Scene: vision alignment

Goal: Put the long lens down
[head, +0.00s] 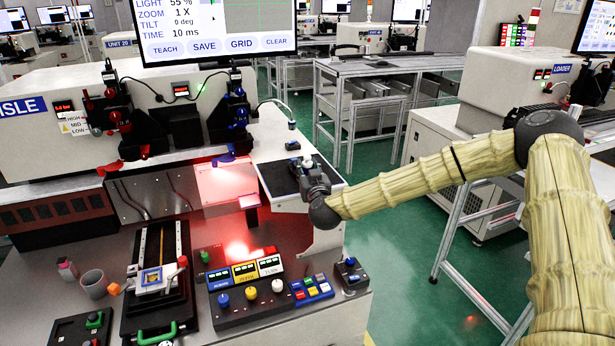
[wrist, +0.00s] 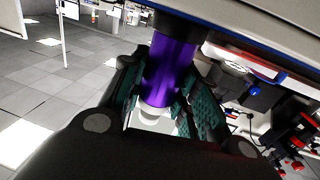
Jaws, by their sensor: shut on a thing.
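My gripper (wrist: 165,112) is shut on a purple cylinder, which looks like the long lens (wrist: 172,68). In the wrist view the lens lies between the two green-padded fingers, with a pale end (wrist: 152,112) near the palm. Its other end meets or passes behind a grey surface edge at the top; I cannot tell if they touch. In the head view my gripper (head: 312,176) is at the right end of the bench, over or beside a dark pad (head: 272,181). The lens cannot be made out there.
A small dark object (head: 292,145) sits behind the pad. A red-lit plate (head: 222,183) is left of it. A button panel (head: 250,290) and a slide fixture (head: 155,275) stand in front, with a cup (head: 94,284) at left.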

